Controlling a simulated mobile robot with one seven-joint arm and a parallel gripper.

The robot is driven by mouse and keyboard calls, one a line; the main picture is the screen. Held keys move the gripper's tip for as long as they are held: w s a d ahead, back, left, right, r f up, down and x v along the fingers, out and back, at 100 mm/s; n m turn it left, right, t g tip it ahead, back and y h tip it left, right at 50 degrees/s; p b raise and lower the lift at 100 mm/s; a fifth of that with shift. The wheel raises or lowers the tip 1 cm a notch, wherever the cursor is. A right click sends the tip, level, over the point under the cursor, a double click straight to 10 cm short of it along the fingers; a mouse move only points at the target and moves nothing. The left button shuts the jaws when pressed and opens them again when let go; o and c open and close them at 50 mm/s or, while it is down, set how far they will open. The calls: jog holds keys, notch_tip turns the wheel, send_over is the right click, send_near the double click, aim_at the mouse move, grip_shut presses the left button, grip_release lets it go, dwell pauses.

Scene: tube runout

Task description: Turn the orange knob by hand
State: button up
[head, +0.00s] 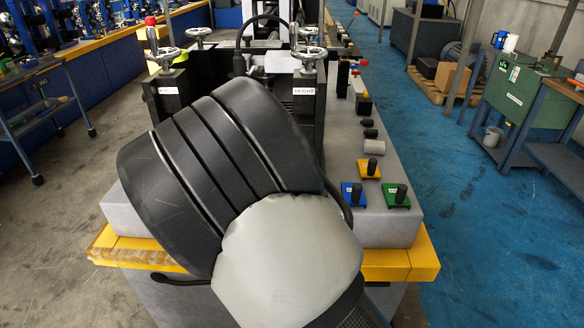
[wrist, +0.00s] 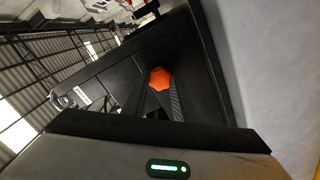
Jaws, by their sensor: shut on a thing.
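The orange knob (wrist: 160,78) shows in the middle of the wrist view, against a dark panel. My gripper (wrist: 162,88) reaches up to it from the lower edge, its dark fingers closed at the knob. The exact contact between the fingers and the knob is hard to make out against the black. In the head view my arm covers the front of the machine, and both the knob and my fingers are hidden behind it.
The machine's grey bed (head: 345,140) has a yellow front edge (head: 400,265). Handwheels (head: 309,54) stand on black posts. Blue (head: 353,193), yellow (head: 369,169) and green (head: 397,196) knobbed plates lie on the right.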

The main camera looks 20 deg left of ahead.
jog(key=o, duration=0.5)
jog(key=shift+n, duration=0.4)
jog(key=o, duration=0.4)
jog(key=shift+s, duration=0.1)
jog(key=v, duration=0.6)
